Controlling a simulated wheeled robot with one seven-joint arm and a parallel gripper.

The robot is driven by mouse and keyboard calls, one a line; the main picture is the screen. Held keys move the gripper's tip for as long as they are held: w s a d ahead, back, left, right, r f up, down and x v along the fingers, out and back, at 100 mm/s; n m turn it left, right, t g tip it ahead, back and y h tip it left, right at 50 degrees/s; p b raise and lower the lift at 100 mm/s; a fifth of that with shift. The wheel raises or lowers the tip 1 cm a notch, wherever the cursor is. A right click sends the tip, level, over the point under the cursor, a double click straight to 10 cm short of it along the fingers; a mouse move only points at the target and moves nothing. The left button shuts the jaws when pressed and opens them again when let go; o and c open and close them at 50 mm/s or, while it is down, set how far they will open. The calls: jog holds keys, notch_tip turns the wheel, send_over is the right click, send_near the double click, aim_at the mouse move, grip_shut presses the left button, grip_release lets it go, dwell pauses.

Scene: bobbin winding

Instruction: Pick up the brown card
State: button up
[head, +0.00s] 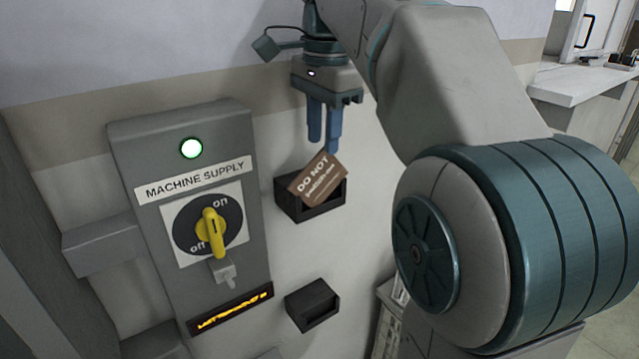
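The brown card (318,181) with white "DO NOT" lettering stands tilted in a small black wall holder (312,212), its upper part sticking out above the rim. Its lower part is hidden inside the holder. My gripper (323,146) points down just above the card. Its two blue fingers look a little apart, with one fingertip near the card's top edge. Whether that fingertip touches the card I cannot tell. Nothing is visible between the fingers.
A grey machine supply box (125,150) with a lit green lamp and a yellow rotary switch (211,233) is on the wall at left. A second black holder (312,304) is lower down. My arm fills the right side. A white counter (574,82) is at the far right.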

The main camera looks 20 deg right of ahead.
aim_at(320, 151)
jog(key=shift+a+f+b, duration=0.15)
jog(key=shift+f, duration=1.2)
jog(key=shift+a+f+b, duration=0.1)
jog(key=shift+f+b, duration=0.05)
jog(key=shift+f, duration=1.15)
grip_shut()
